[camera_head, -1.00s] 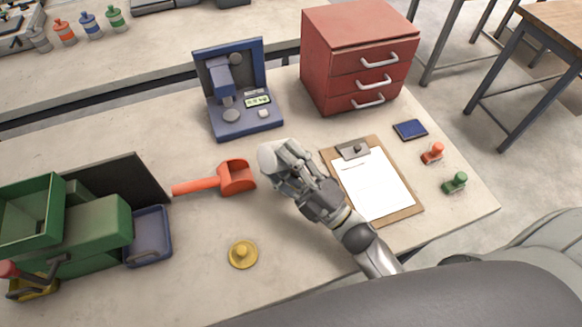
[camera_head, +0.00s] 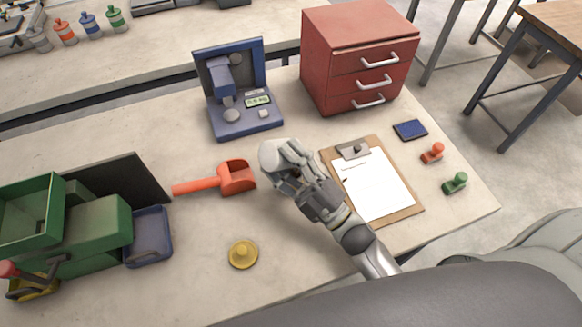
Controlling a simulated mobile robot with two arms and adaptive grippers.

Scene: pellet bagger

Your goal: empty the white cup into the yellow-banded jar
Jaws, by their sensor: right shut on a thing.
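My right gripper (camera_head: 288,166) is over the middle of the bench, just right of the red-orange scoop. It is shut on the white cup (camera_head: 269,153), whose pale wall shows at the gripper's left end. The cup's mouth and contents cannot be made out. I do not see a yellow-banded jar; the hand and forearm cover part of the bench. A yellow knobbed lid (camera_head: 243,254) lies on the bench nearer to me. My left gripper is not in view.
The scoop (camera_head: 236,177) lies left of the hand, a blue device (camera_head: 245,120) stands behind, and a clipboard (camera_head: 373,187) lies to the right. A red drawer cabinet (camera_head: 358,60) is at the back. A green machine (camera_head: 95,228) fills the left. Bench around the yellow lid is clear.

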